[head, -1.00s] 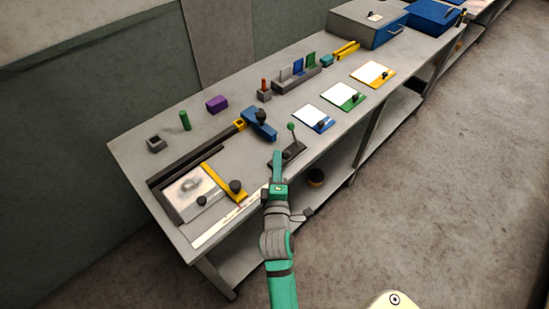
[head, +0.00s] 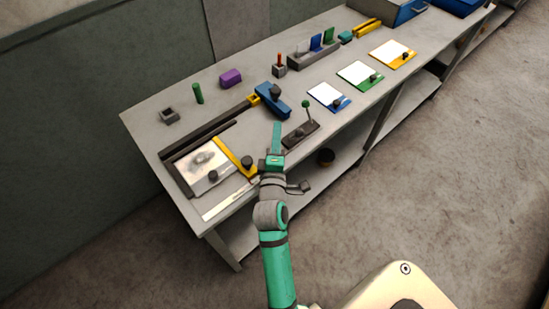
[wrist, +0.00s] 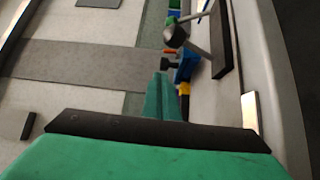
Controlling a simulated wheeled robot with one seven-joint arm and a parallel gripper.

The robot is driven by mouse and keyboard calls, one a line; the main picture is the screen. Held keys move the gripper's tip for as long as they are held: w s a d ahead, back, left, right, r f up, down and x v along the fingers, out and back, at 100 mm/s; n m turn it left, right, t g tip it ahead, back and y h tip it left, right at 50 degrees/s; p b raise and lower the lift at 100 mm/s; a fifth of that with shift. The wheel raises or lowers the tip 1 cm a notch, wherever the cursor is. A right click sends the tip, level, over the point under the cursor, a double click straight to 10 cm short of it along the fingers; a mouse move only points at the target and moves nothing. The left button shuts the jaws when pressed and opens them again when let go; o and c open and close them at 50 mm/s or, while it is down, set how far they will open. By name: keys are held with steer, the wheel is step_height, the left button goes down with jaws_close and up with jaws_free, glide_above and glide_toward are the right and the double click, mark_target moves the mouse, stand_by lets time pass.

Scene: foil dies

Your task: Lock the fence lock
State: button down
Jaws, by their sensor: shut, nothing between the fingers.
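I cannot tell for sure which part is the fence lock. A yellow fence bar (head: 232,156) with a black knob (head: 247,163) lies beside a silver plate (head: 203,160) at the bench's near left end. Right of it, a lever with a green ball (head: 306,104) stands up from a dark base (head: 300,135). My gripper (head: 277,126) is shut and empty over the bench, between the fence bar and the lever base, left of the lever. It shows in the wrist view (wrist: 161,80).
A blue block (head: 272,100) with a black knob sits behind the lever. Blue, green and yellow framed cards (head: 360,75) lie to the right. A green peg (head: 198,94) and purple block (head: 231,77) stand at the back.

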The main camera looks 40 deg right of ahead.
steer(key=v, duration=0.2)
steer(key=f+v, duration=0.1)
steer(key=v, duration=0.5)
steer(key=shift+s+d+f, duration=0.1)
steer(key=shift+s+f, duration=0.05)
steer(key=shift+f, duration=0.2)
steer(key=shift+s+a+f, duration=0.1)
steer(key=shift+s+a, duration=0.35)
steer(key=shift+a, duration=0.15)
steer(key=shift+s+d, duration=0.1)
steer(key=shift+s, duration=0.1)
